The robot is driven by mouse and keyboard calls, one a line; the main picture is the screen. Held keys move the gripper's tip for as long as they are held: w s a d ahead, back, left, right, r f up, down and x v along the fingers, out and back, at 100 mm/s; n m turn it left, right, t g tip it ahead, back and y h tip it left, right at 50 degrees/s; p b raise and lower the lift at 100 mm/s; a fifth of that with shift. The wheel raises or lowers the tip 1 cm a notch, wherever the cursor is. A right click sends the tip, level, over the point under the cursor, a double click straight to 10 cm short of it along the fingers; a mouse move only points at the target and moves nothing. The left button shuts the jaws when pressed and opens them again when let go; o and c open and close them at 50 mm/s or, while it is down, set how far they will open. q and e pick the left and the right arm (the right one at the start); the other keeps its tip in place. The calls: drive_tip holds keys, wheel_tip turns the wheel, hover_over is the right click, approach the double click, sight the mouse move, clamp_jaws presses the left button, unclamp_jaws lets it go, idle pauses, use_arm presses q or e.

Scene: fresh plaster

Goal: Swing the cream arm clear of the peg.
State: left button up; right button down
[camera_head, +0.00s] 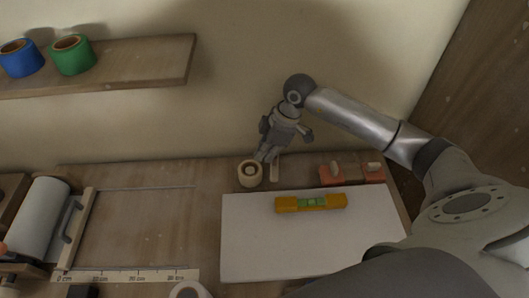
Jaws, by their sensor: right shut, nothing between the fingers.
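A round cream piece with a darker ring and a pale centre (250,173), which looks like the peg, stands at the back of the bench. A short, narrow cream strip (275,168), which looks like the cream arm, shows just right of it. They look close together; I cannot tell whether they touch. My right gripper (264,156) reaches down from above, shut and empty, with its fingertips between the two and partly covering that spot. I cannot tell whether the fingertips touch the strip. My left gripper is not in view.
A white board (250,250) carries a yellow level with a green middle (310,203). Red-orange blocks (350,174) stand behind it. A wooden frame with a ruler (125,275) and a white roll (38,218) are at left. A shelf (150,62) holds blue and green tape rolls.

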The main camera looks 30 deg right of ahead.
sight(272, 168)
drive_tip(key=shift+s+d+n, duration=0.1)
drive_tip(key=shift+n, duration=0.2)
drive_tip(key=shift+s+d+n, duration=0.45)
drive_tip(key=shift+s+n, duration=0.05)
drive_tip(key=shift+n, duration=0.1)
drive_tip(key=shift+s+d+n+g, duration=0.3)
drive_tip(key=shift+d+n+g, duration=0.2)
drive_tip(key=shift+n, duration=0.3)
drive_tip(key=shift+s+d, duration=0.2)
drive_tip(key=shift+d, duration=0.1)
drive_tip(key=shift+s+d, duration=0.1)
